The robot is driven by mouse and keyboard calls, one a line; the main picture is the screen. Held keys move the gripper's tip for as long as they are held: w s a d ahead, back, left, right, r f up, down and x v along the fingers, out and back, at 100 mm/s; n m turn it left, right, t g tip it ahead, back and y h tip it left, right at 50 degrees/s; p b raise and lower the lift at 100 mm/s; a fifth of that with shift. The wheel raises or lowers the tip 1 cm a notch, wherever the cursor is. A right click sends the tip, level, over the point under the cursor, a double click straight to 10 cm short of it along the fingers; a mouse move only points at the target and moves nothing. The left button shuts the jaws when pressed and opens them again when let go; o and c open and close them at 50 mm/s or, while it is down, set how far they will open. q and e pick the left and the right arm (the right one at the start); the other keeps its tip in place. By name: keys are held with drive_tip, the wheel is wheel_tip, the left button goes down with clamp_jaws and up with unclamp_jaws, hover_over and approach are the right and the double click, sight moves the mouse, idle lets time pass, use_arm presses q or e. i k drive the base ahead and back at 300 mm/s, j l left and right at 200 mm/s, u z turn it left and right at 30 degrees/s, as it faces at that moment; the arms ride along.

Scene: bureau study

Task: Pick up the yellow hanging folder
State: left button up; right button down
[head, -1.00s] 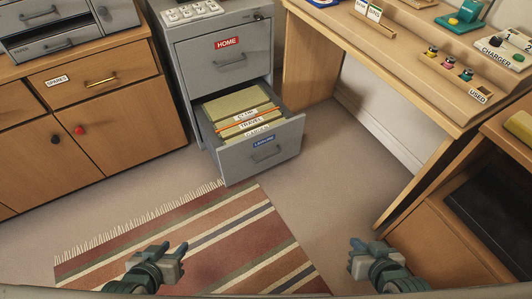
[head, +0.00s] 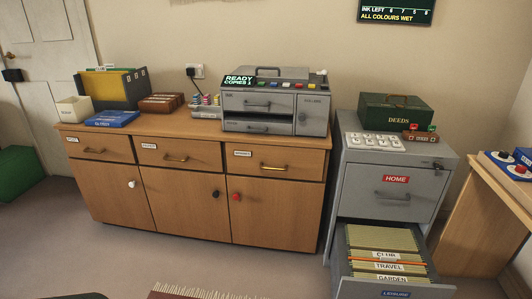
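A yellow folder (head: 113,86) stands in a dark open file box (head: 134,101) at the left end of the wooden sideboard top. Green folder edges show behind it in the same box. The open lower drawer (head: 395,291) of the grey filing cabinet holds several olive-yellow folders (head: 384,240) with white tabs reading CLUB, TRAVEL and GARDEN. Neither of my grippers shows in the head view now.
The wooden sideboard (head: 185,205) also bears a white pot (head: 75,109), a blue box (head: 112,118), a brown rack (head: 161,103) and a grey copier (head: 275,103). The drawer juts out at lower right. Bare floor (head: 60,240) lies at left, with a rug fringe (head: 185,290) at the bottom.

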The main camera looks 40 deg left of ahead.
sight(101, 84)
drive_tip(key=u, duration=2.25)
